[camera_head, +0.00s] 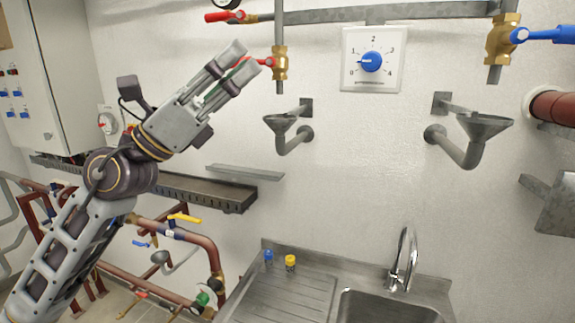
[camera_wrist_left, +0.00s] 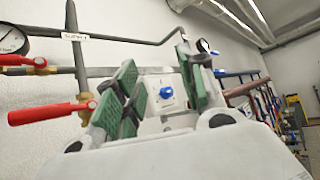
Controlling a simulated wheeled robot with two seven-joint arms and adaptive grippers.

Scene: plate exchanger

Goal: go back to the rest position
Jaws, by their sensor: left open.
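My left gripper (camera_head: 240,62) is raised in front of the wall, its arm coming in from the lower left. It also shows in the left wrist view (camera_wrist_left: 158,65), where its green-padded fingers stand apart with nothing between them. In the head view its fingertips overlap the red handle of a brass valve (camera_head: 280,64); touch cannot be told there. In the left wrist view the red valve handle (camera_wrist_left: 45,113) lies to the left, apart from the fingers. My right gripper is not in view.
A white dial panel (camera_head: 388,75) with a blue knob hangs on the wall. Grey funnel drains (camera_head: 485,125) stick out below the pipes. A steel sink (camera_head: 385,305) with blue and yellow caps beside it is below. A cabinet (camera_head: 45,120) stands left, above red pipes (camera_head: 205,245).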

